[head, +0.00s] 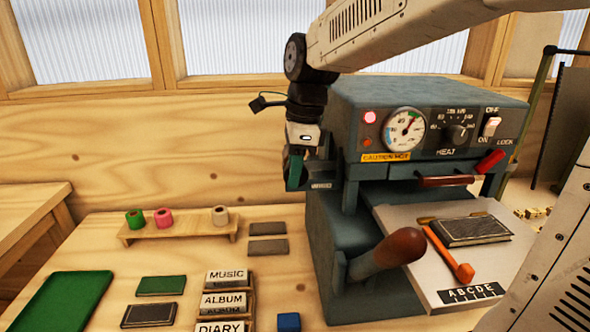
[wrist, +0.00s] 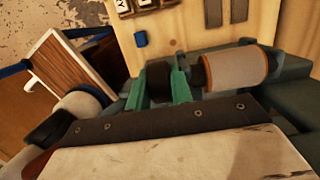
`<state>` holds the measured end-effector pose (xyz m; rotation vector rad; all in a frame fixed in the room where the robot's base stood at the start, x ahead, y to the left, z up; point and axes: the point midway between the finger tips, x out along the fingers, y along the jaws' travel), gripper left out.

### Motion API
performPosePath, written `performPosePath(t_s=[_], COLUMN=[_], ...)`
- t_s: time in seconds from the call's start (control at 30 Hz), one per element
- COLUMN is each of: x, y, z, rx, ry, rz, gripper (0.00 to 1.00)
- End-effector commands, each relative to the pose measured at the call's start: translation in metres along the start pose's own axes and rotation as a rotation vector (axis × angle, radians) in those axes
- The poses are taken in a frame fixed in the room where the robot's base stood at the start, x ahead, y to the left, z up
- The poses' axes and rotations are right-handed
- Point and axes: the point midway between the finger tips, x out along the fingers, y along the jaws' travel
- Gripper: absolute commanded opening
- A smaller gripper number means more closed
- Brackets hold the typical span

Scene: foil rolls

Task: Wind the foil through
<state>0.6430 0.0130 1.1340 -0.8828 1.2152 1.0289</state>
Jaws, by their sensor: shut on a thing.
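The teal foil press (head: 335,240) stands right of centre in the head view, with a dial, a heat knob and a "caution hot" label. My gripper (head: 296,172) is at the left side of the press, by a small label. In the wrist view my gripper's green fingers (wrist: 160,80) are shut on a dark round knob (wrist: 157,77). A tan-copper foil roll (wrist: 236,68) sits on a dark shaft just right of the fingers. A paler roll (wrist: 85,103) shows at the left. I cannot make out the foil strip's path.
A wooden stand (head: 180,231) holds green, pink and tan rolls. A dark book (head: 470,231) lies on the press bed beside an orange clamp (head: 447,250). The lever's brown knob (head: 400,247) sticks out in front. Label blocks (head: 225,302) and covers lie on the table.

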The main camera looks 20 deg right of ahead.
Motion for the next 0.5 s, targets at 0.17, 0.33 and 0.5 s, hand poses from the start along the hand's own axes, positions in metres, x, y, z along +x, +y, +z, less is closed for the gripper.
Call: performPosePath(t_s=[0.17, 0.33, 0.5], x=[0.0001, -0.0001, -0.0002], y=[0.0009, 0.0012, 0.0013], z=[-0.0038, -0.0034, -0.0030], rx=[0.006, 0.002, 0.000], ry=[-0.156, -0.223, -0.227], rz=[0.004, 0.003, 0.003], gripper=[0.00, 0.00, 0.00])
